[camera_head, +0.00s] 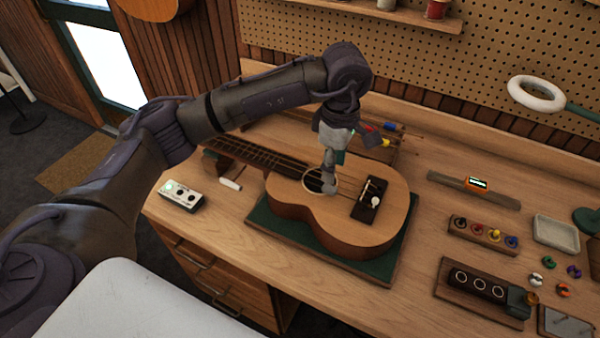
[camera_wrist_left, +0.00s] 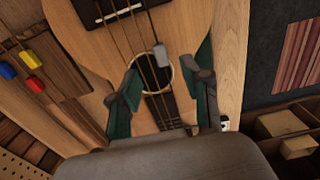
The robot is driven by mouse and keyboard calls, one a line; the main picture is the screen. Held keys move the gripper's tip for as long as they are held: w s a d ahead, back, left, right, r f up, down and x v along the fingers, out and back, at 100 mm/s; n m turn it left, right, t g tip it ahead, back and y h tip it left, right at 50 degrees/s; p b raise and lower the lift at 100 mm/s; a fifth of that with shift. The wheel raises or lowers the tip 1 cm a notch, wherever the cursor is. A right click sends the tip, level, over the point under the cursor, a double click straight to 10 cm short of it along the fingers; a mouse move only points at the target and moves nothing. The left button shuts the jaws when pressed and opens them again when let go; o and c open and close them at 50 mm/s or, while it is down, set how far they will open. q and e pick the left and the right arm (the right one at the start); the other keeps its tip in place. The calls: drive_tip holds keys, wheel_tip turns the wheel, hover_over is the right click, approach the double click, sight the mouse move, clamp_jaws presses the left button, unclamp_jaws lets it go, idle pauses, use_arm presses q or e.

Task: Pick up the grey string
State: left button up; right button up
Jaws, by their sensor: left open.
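The ukulele (camera_head: 350,215) lies face up on a green mat (camera_head: 385,268), its neck pointing to the upper left. In the left wrist view, a small grey tab (camera_wrist_left: 161,56) shows on a string at the edge of the ukulele's sound hole (camera_wrist_left: 160,78); I take it for the grey string's tab. My left gripper (camera_head: 328,188) is over the sound hole, and in the left wrist view its fingers (camera_wrist_left: 162,88) are apart, with strings between them. I cannot tell whether they touch anything. My right gripper is not in view.
Strings with red, blue and yellow tabs (camera_wrist_left: 33,60) lie on a wooden holder behind the ukulele. A white-topped box (camera_head: 181,196) stands left of it. A tuner (camera_head: 475,184), a row of coloured pegs (camera_head: 484,235) and a grey tray (camera_head: 556,234) are to the right.

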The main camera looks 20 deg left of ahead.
sight(331, 188)
use_arm(q)
drive_tip(key=shift+f, duration=0.6)
wheel_tip(331, 188, down, 4)
drive_tip(key=p, duration=0.3)
drive_tip(key=shift+s+f, duration=0.1)
drive_tip(key=shift+f, duration=0.5)
drive_tip(key=shift+c, duration=0.3)
drive_tip(key=c, duration=0.8)
